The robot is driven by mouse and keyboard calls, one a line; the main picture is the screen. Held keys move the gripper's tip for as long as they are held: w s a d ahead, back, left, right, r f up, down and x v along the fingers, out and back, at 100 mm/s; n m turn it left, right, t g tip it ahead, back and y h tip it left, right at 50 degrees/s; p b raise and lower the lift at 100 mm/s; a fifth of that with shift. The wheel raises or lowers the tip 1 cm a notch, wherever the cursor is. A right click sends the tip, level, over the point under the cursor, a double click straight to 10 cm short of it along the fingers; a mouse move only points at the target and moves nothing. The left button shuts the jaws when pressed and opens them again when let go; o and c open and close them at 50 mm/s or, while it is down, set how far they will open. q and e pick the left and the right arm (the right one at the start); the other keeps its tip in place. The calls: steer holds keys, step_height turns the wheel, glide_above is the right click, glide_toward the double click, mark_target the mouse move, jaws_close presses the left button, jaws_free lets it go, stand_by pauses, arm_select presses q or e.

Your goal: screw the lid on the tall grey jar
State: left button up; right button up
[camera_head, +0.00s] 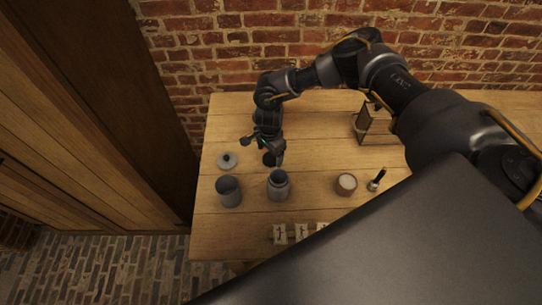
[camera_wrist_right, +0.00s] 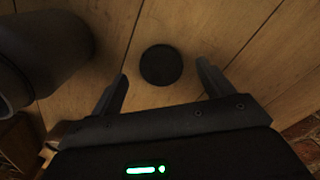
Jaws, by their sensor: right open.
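A dark round lid (camera_head: 268,160) lies flat on the table; in the wrist view it is a black disc (camera_wrist_right: 161,65). My right gripper (camera_head: 273,153) points down over it, open and empty. In the wrist view its two fingers (camera_wrist_right: 163,76) stand apart on either side of the disc, with no contact visible. A grey jar with a narrower neck (camera_head: 278,186) stands upright just in front of the lid; its dark side fills the upper left of the wrist view (camera_wrist_right: 45,55). My left gripper is not in view.
A wider open grey jar (camera_head: 229,191) and a pale knobbed lid (camera_head: 227,160) are at the left. A pale-topped round pot (camera_head: 346,184), a black-tipped item (camera_head: 377,180) and a wooden stand (camera_head: 361,124) are at the right. Small marked tiles (camera_head: 280,234) lie near the front edge.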

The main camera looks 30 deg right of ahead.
mark_target(271, 159)
steer(key=shift+f, duration=1.3)
steer(key=c, duration=1.1)
